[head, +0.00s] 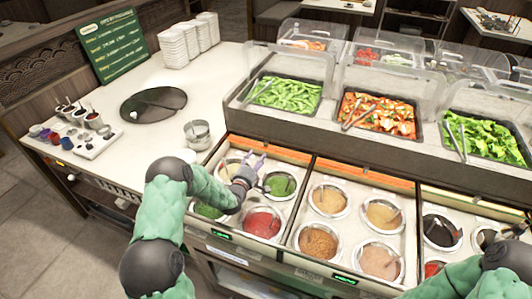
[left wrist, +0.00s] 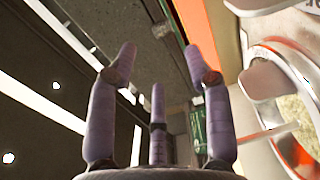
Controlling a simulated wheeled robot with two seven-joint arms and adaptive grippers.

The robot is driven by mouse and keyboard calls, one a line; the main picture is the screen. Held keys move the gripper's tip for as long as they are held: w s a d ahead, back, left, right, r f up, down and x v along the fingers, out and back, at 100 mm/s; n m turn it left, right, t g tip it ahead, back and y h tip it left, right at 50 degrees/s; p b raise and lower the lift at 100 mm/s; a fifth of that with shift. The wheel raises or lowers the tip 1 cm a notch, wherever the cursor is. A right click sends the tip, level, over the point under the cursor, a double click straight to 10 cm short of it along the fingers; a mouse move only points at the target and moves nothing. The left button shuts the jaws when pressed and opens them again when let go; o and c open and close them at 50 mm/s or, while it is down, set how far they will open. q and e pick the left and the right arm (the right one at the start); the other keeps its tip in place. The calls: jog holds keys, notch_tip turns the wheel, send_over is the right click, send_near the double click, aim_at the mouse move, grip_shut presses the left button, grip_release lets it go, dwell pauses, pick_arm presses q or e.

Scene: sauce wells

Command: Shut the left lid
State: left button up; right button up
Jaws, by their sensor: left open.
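The left sauce bay (head: 222,152) holds several round metal wells, with green sauce (head: 280,185) and red sauce (head: 262,224) showing. An orange strip (head: 272,150) runs along its back edge; I cannot tell whether it belongs to a lid. A clear hood (head: 290,63) stands over the green-bean tray at the upper left. My left gripper (head: 256,164) is above the back of the left bay, with purple fingers spread and nothing between them. In the left wrist view its fingers (left wrist: 160,85) are apart, beside the orange strip (left wrist: 198,30). My right gripper is out of view.
Middle (head: 300,205) and right (head: 428,195) sauce bays lie to the right. A raised ledge (head: 300,125) with food trays stands behind. A metal cup (head: 197,133) and a dark round plate (head: 153,104) are on the counter to the left.

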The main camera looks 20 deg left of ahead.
aim_at(265, 145)
pick_arm(q)
jog(key=w, duration=0.3)
jog(key=w+b, duration=0.1)
jog(key=w, duration=0.3)
jog(key=w+b, duration=0.1)
jog(key=w, duration=0.2)
jog(key=shift+w+a+f, duration=0.25)
jog(key=shift+w+a, duration=0.1)
jog(key=shift+w, duration=0.05)
grip_shut()
jog(key=shift+r, duration=0.1)
